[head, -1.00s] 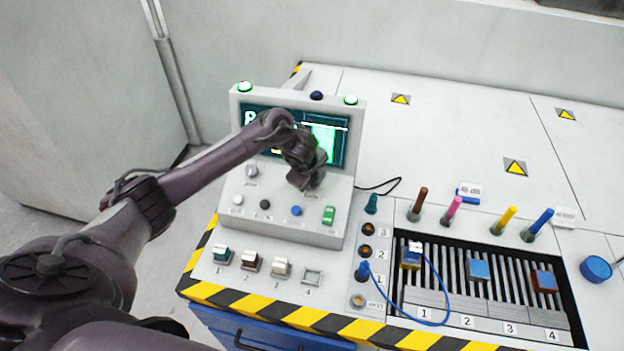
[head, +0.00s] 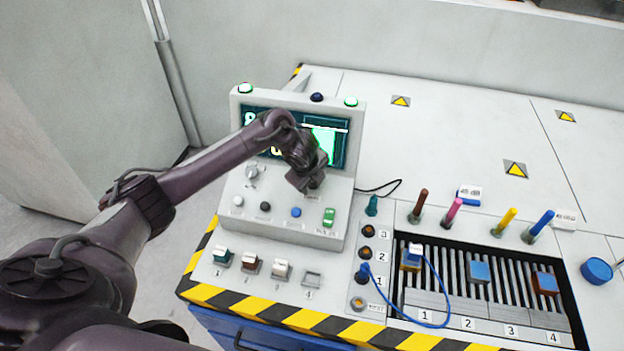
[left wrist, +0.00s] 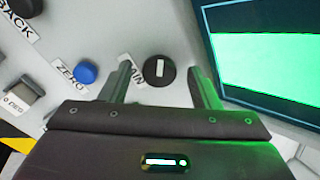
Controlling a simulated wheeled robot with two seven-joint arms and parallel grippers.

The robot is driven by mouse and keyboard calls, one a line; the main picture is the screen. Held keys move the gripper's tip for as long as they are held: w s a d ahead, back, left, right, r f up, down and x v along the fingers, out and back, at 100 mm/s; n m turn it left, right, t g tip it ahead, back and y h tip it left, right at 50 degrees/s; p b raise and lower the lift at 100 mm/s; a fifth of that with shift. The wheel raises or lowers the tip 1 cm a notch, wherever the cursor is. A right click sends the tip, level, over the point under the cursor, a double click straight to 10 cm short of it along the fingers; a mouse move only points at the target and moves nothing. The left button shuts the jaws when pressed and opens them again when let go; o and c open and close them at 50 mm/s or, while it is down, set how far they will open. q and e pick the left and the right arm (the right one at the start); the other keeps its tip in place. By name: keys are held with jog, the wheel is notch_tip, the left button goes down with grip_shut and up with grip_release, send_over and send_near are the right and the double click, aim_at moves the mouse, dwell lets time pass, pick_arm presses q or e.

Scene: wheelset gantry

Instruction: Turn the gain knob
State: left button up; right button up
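The gain knob (left wrist: 159,71) is round and black with a white pointer line. In the left wrist view it sits on the pale console panel, beside a label ending in "IN" that is partly covered by a finger. My left gripper (head: 308,184) is in front of the console (head: 290,228) and hides the knob in the head view. In the left wrist view its two fingers are spread, one on each side of the knob, with gaps visible between knob and fingers. Whether the fingertips reach the knob's depth is hard to tell. My right gripper is not in view.
A blue ZERO button (left wrist: 85,73) is close to the left finger, and the console screen (left wrist: 272,60) is close to the right one. A blue cable (head: 437,283) loops over the ribbed tray on the right.

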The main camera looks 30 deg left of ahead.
pick_arm(q)
jog(key=v, duration=0.7)
jog(key=shift+r, duration=0.35)
jog(key=shift+s, duration=0.15)
